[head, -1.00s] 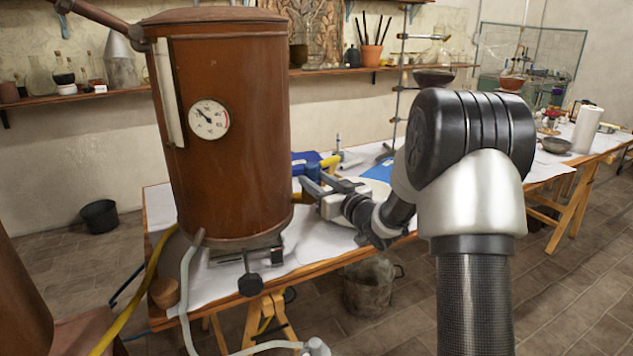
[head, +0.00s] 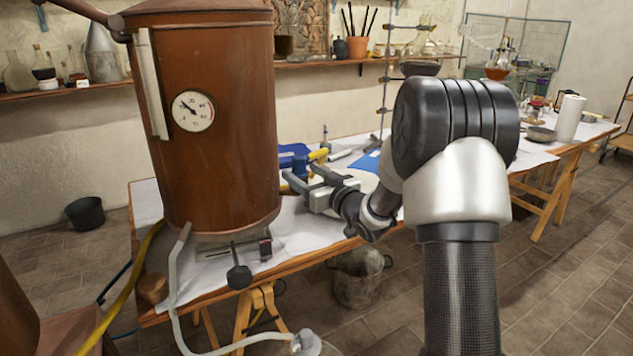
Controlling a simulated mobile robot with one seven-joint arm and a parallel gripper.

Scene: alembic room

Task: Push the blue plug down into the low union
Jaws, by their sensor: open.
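My gripper (head: 306,178) is at the right side of the copper boiler, low over the table, with its fingers apart and pointing left. A small blue upright piece (head: 300,165), which may be the blue plug, shows right at the fingertips. I cannot tell whether the fingers touch it. A yellow piece (head: 318,155) shows just behind the fingers, and a bit of yellow shows below them by the boiler. The low union cannot be made out; the boiler and my gripper cover part of that area.
The large copper boiler (head: 235,130) with a dial stands close on the left. Blue items (head: 290,152) and white sheets lie on the wooden table. A metal stand (head: 385,85) rises behind my arm. A bucket (head: 357,280) is on the floor under the table edge.

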